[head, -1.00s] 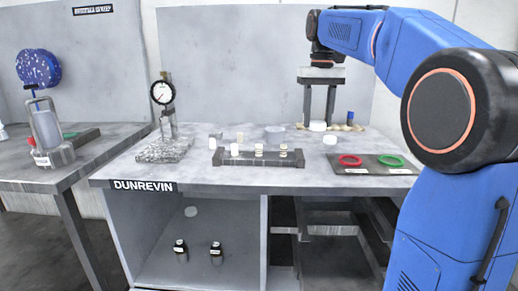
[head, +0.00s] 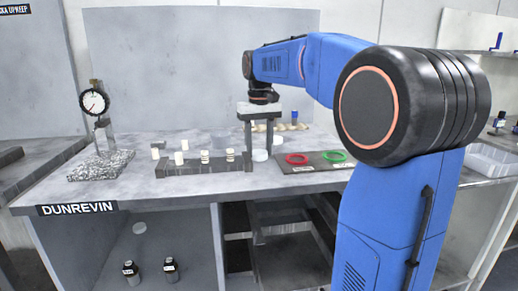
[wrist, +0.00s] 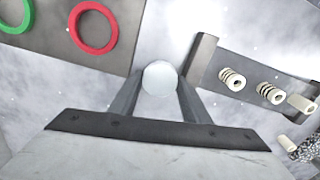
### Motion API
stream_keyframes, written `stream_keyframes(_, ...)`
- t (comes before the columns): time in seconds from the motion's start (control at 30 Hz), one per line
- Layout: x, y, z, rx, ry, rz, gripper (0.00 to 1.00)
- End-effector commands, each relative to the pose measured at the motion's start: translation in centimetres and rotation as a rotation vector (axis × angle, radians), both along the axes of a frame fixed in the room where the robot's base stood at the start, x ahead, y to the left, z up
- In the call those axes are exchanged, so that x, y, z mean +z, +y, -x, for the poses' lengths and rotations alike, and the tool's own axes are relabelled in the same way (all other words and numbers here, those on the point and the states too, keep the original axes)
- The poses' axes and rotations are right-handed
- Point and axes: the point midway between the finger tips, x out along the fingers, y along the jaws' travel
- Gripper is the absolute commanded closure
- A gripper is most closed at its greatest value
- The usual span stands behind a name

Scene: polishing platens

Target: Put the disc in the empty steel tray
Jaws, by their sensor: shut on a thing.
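My gripper (head: 259,148) is over the middle of the bench, pointing down. It is shut on a round white disc (wrist: 160,78), which sits between the two fingertips in the wrist view. In the head view the disc (head: 260,155) shows low between the fingers, close to the bench top; whether it touches the bench is unclear. A pale, shallow tray (head: 490,162) stands on another table at the right edge; I cannot tell whether it is steel or empty.
A dark plate (head: 315,167) with a red ring and a green ring lies right of my gripper. A grey rack (head: 205,171) with small pale cylinders is left of it. A dial gauge (head: 94,102) on a stone base stands farther left. Another white piece (head: 275,141) is behind.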

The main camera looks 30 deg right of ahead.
Motion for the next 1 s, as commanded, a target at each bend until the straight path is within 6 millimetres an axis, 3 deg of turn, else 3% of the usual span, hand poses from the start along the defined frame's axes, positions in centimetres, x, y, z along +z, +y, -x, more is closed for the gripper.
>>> stream_keyframes(0.37,-0.4,0.0,0.0,0.0,-0.001,0.0,0.82)
stream_keyframes(0.4,-0.5,0.0,0.0,0.0,-0.001,0.0,0.52)
stream_keyframes(0.43,-0.5,0.0,0.0,0.0,-0.001,0.0,0.49)
stream_keyframes(0.77,-0.3,0.0,0.0,0.0,-0.001,0.0,0.49)
stream_keyframes(1.0,2.5,0.0,-0.1,0.0,-0.004,0.001,0.49)
